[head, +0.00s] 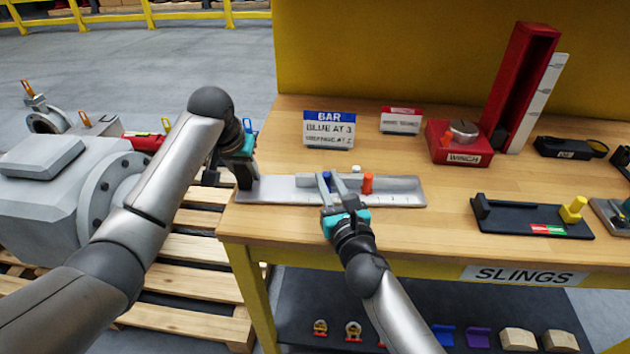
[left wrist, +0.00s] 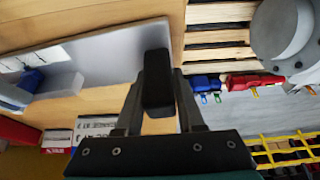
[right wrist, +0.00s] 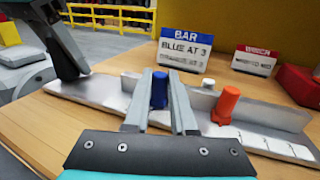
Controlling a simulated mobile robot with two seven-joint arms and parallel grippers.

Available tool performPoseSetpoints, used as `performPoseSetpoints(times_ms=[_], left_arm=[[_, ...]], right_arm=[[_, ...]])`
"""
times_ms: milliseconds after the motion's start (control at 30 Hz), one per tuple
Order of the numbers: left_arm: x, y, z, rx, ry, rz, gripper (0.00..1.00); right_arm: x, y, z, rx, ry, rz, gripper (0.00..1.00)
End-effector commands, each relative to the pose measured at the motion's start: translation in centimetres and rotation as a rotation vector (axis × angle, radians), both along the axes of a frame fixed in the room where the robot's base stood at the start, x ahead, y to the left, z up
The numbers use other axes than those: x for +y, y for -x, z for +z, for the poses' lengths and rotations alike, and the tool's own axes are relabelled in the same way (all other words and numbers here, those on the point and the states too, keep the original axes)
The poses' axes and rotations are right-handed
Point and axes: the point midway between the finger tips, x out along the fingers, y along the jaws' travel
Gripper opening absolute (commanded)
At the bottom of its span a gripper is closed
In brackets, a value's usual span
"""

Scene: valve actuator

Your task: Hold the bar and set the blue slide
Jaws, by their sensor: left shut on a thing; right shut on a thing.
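The bar (head: 405,190) is a long silver rail with a marked scale, lying on the bench. My left gripper (head: 246,182) is shut on the black block (left wrist: 157,85) at the bar's left end. The blue slide (right wrist: 160,90) is a blue upright peg on the bar. My right gripper (head: 332,182) is shut on it, with a finger on either side in the right wrist view. The blue slide also shows in the left wrist view (left wrist: 31,80). An orange slide (head: 367,183) and a small white knob (head: 356,169) are to its right. The scale figures are too small to read.
A sign (head: 329,130) behind the bar reads BAR, BLUE AT 3; its lower line is blurred. A red winch unit (head: 459,143) and a black tray with a yellow knob (head: 573,209) stand to the right. Bare wood lies in front of the bar.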

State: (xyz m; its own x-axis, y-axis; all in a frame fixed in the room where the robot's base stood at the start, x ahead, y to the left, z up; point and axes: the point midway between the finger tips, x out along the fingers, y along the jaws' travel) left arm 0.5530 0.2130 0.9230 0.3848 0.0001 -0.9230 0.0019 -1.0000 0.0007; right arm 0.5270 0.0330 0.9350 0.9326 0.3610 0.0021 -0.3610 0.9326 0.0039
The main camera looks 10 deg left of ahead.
Motion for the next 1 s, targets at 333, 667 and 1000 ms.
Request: performPoseSetpoints(times_ms=[333,667,1000], left_arm=[[-0.2,0.2,-0.3,0.011,0.004,-0.009,0.0],[-0.2,0.2,-0.3,0.011,0.003,-0.008,0.0],[-0.2,0.2,-0.3,0.011,0.005,-0.004,0.0]], right_arm=[[-3.0,-0.5,-0.1,0.003,0.002,-0.013,0.0],[-3.0,-0.5,-0.1,0.004,0.001,-0.012,0.37],[-2.7,-0.4,0.0,0.002,0.001,-0.006,0.54]])
